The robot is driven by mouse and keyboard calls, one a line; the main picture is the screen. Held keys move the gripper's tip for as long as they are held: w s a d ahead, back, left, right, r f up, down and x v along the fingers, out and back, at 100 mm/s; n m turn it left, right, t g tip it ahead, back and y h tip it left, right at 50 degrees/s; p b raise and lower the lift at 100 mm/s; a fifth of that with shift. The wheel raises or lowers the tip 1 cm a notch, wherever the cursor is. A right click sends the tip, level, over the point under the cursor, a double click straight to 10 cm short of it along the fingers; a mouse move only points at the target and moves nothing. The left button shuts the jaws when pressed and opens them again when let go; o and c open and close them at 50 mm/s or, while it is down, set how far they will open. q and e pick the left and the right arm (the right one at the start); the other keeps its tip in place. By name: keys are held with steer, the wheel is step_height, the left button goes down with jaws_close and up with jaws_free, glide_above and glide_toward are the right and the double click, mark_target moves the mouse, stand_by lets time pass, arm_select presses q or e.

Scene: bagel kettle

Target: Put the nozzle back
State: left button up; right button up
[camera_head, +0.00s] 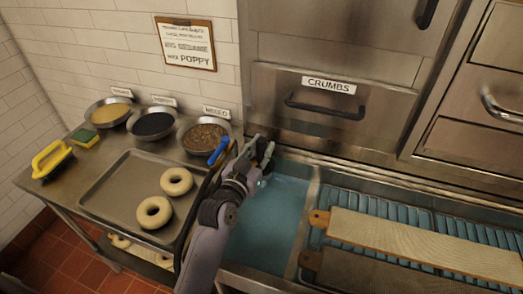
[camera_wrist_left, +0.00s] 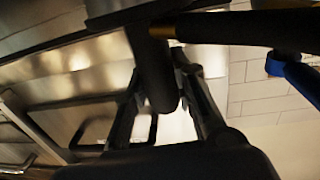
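The nozzle is a dark piece with a brass collar and a blue part (camera_head: 218,150), seen left of my left gripper in the head view. In the left wrist view its dark cylindrical body (camera_wrist_left: 153,65) lies between the two fingers, which press close on both sides. My left gripper (camera_head: 258,150) is shut on it, above the left end of the blue basin and near the steel wall. The blue part also shows at the right in the left wrist view (camera_wrist_left: 294,75). The nozzle's holder cannot be made out. My right gripper is out of view.
A steel tray (camera_head: 110,190) with two bagels stands left of my arm. Three topping bowls, the middle one dark (camera_head: 152,124), line the wall behind. The water basin (camera_head: 265,225) lies right of the arm, then wooden boards (camera_head: 420,245) over blue racks. The CRUMBS drawer (camera_head: 325,105) is behind.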

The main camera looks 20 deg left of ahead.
arm_select(q)
steer(key=o, duration=0.4)
steer(key=shift+o, duration=0.2)
steer(key=shift+f, duration=0.15)
steer(key=s+a+b, duration=0.2)
steer(key=s+b, duration=0.3)
steer(key=s, duration=1.2)
steer(key=shift+s+a, duration=0.15)
steer(key=shift+a, duration=0.15)
